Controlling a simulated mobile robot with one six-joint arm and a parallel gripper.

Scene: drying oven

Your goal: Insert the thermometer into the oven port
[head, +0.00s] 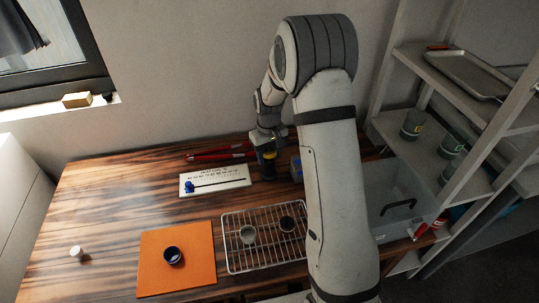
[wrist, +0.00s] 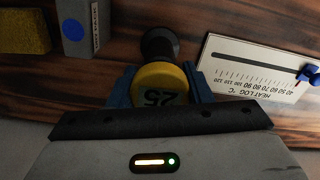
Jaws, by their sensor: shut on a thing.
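My gripper (wrist: 158,86) is shut on a dark piece with a round yellow end (wrist: 160,82) marked 25, which sits between its blue fingers. In the head view this yellow-banded piece (head: 268,157) is low over the back of the table, right of the white card. A dark round part shows beyond the yellow end in the wrist view; I cannot tell whether it belongs to the same piece. I cannot tell for certain that the held piece is the thermometer. A clear box with a black handle (head: 399,207) stands at the table's right, partly behind my arm. No port is clearly visible.
A white heat log card (head: 214,180) with a blue slider lies left of my gripper. Red pens (head: 215,154) lie behind it. A wire rack (head: 240,262) holds two small cups. An orange mat (head: 155,277) bears a dark blue cup. A grey-blue block (wrist: 74,28) stands near my gripper.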

